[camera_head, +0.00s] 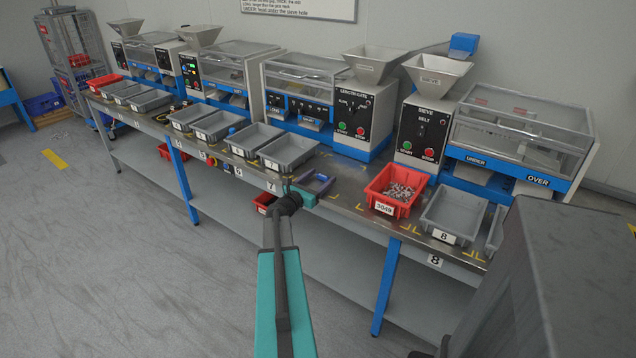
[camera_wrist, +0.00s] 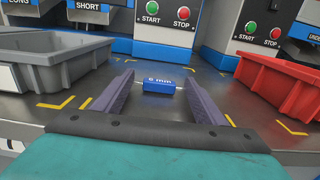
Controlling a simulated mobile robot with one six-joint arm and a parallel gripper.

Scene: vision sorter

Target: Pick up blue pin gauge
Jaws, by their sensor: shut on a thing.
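The blue pin gauge (camera_wrist: 162,86) is a small blue block marked "6 mm", with a thin pin sticking out at each side. It lies across the space between the two purple fingers of my gripper (camera_wrist: 158,92) in the wrist view. My gripper is shut on it, with the fingers at the pin ends. In the head view my gripper (camera_head: 316,181) is low over the bench's front part, and the gauge shows as a small blue spot (camera_head: 321,178). Whether the gauge still touches the bench top I cannot tell.
A grey bin (camera_wrist: 60,75) stands to the left of my gripper and a red bin of small parts (camera_head: 395,190) to the right. The length gate machine (camera_head: 361,105) stands behind. A grey bin marked 8 (camera_head: 453,216) is farther right. Bare bench lies around the gripper.

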